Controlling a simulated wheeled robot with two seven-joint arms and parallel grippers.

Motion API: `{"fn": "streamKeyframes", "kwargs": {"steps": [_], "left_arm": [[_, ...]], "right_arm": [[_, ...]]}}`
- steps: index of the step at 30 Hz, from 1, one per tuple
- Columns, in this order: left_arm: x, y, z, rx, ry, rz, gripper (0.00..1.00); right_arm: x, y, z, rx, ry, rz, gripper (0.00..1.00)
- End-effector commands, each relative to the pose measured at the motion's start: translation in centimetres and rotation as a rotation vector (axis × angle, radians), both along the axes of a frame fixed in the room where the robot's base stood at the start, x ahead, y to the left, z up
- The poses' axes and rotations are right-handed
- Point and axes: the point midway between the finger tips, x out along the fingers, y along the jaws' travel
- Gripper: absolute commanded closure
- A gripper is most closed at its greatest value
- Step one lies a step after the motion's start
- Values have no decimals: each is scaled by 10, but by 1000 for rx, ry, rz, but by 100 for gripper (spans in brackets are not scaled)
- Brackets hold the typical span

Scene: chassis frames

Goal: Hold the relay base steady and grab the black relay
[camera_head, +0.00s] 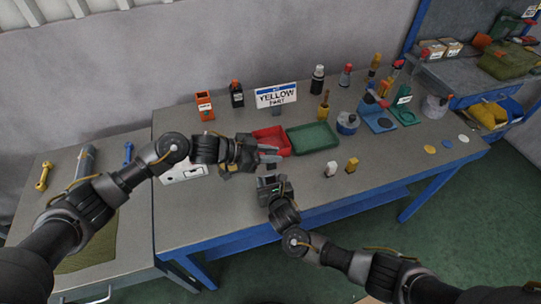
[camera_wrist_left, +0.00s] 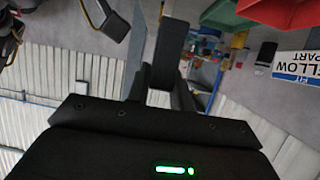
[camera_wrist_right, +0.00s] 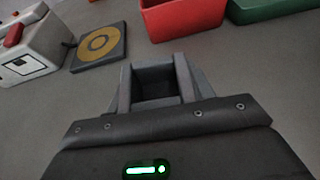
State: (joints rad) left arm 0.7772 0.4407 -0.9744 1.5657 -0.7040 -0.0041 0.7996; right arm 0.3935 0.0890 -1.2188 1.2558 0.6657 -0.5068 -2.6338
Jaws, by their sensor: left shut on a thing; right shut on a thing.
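My right gripper (camera_wrist_right: 158,90) is shut on the grey, hollow relay base, whose open socket (camera_wrist_right: 158,88) faces the camera in the right wrist view. In the head view my right gripper (camera_head: 271,181) is low over the table's front edge. My left gripper (camera_head: 268,154) is higher, just above and behind the right one, in front of the red tray. In the left wrist view it is shut on a dark block, the black relay (camera_wrist_left: 160,82). The relay is hard to make out in the head view. The two grippers are apart.
The red tray (camera_head: 284,140) and green tray (camera_head: 333,138) stand behind the grippers, by the YELLOW PART sign (camera_head: 276,96). A white block (camera_head: 331,169) and a yellow block (camera_head: 352,164) stand to the right. A white box (camera_wrist_right: 30,45) and a yellow-ringed pad (camera_wrist_right: 98,46) lie to the left.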

Motion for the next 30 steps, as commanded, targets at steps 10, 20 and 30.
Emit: {"fn": "streamKeyframes", "kwargs": {"steps": [10,20,30], "left_arm": [[0,0,0,-1,0,0,100],[0,0,0,-1,0,0,100],[0,0,0,-1,0,0,100]], "right_arm": [[0,0,0,0,0,0,22],[-15,-4,6,2,-1,1,22],[-78,-19,33,4,1,2,22]]}}
